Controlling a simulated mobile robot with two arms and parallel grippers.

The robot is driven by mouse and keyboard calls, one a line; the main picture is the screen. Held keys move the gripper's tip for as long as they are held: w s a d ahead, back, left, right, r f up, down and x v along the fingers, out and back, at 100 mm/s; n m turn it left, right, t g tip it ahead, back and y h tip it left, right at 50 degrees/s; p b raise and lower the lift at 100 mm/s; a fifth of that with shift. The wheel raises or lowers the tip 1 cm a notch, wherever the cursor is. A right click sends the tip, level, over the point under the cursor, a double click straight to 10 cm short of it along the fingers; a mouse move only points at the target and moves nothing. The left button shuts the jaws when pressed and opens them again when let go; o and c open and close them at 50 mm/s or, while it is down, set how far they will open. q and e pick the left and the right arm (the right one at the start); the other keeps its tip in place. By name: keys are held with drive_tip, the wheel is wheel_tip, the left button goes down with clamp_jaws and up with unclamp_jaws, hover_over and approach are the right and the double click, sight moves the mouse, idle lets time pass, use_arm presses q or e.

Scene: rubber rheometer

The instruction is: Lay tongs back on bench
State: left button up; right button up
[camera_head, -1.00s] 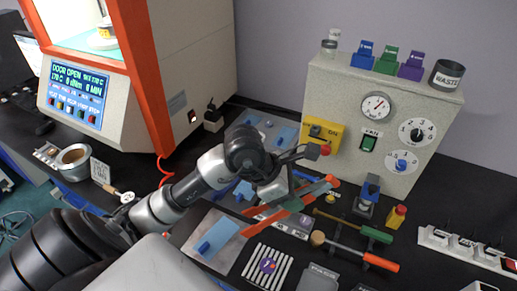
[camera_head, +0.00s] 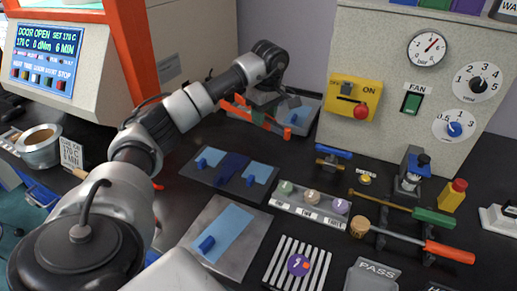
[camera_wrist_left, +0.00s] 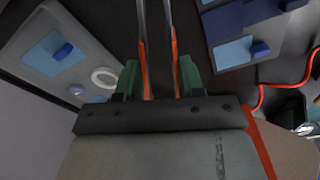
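The tongs (camera_head: 236,108) have orange grips and show in part at the back of the black bench, beside the orange-framed machine. My left gripper (camera_head: 268,112) is around them. In the left wrist view its green finger pads (camera_wrist_left: 157,80) press on the outer sides of the tongs' orange grips (camera_wrist_left: 177,72), and two grey tong arms run up out of the picture. The gripper hides part of the tongs in the head view. I cannot tell whether the tongs touch the bench (camera_head: 330,235). My right gripper is not in view.
A grey plate with a blue pad (camera_head: 300,116) lies just right of the gripper. Plates with blue pads (camera_head: 230,170), a rack of small round pieces (camera_head: 310,206) and handled tools (camera_head: 420,245) lie nearer. The control box (camera_head: 400,120) stands at the back right.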

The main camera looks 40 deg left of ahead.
use_arm(q)
hover_over(262, 150)
wheel_tip(262, 150, down, 5)
drive_tip(key=shift+w+d+r, duration=0.1)
drive_tip(key=shift+d, duration=0.05)
drive_tip(key=shift+f, duration=0.55)
wheel_tip(262, 150, down, 3)
drive_tip(key=shift+f, duration=0.1)
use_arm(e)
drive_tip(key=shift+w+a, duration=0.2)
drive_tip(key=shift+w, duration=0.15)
use_arm(q)
drive_tip(key=shift+f, duration=0.15)
drive_tip(key=o, duration=0.5)
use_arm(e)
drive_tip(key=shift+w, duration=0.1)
